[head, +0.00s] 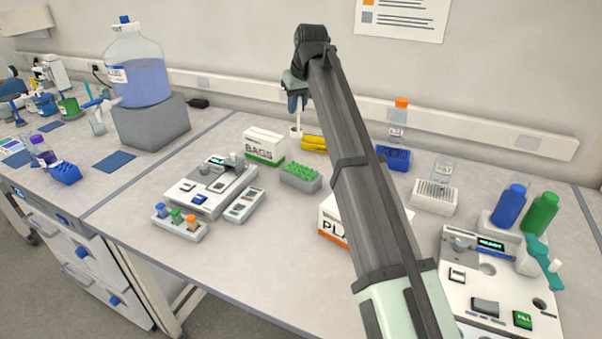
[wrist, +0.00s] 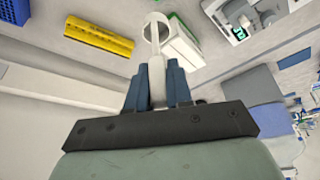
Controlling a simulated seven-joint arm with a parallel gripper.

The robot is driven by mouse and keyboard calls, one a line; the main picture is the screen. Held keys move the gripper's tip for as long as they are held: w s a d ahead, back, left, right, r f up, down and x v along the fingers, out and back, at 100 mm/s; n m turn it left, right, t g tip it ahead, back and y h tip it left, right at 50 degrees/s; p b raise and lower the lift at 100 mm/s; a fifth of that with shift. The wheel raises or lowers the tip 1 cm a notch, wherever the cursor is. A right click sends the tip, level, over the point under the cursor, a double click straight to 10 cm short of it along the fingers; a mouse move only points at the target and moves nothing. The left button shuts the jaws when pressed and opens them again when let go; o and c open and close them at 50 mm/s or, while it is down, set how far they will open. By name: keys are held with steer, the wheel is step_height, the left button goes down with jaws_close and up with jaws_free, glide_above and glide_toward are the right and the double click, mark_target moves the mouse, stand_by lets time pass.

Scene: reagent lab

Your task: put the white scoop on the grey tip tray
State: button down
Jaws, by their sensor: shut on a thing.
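The white scoop (wrist: 157,86) is held upright between the blue fingers of my gripper (wrist: 155,92) in the wrist view, its round end beyond the fingertips. In the head view my gripper (head: 297,103) is at the back of the bench, raised, with the scoop (head: 297,131) hanging below it.
The bags box (head: 263,147) and a yellow rack (head: 314,143) stand close to the scoop. A white instrument (head: 211,184) and a grey tray of small capped bottles (head: 180,231) are at left. My arm partly hides a white box with orange trim (head: 333,235). Bare bench lies at front left.

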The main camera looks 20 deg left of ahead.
mark_target(299, 123)
steer(key=shift+s+d+f+m, duration=0.15)
steer(key=shift+s+d+f, duration=0.05)
steer(key=shift+s+d, duration=0.35)
steer(key=shift+s+d+f+m, duration=0.15)
steer(key=shift+s+d, duration=0.4)
steer(key=shift+d+f, duration=0.1)
step_height(299, 123, down, 10)
steer(key=shift+m, duration=0.3)
steer(key=shift+f, duration=0.1)
steer(key=c, duration=1)
jaws_free()
steer(key=v, duration=1.2)
steer(key=shift+s+a+r, duration=0.15)
steer(key=shift+a+r, duration=0.05)
steer(key=shift+a, duration=0.05)
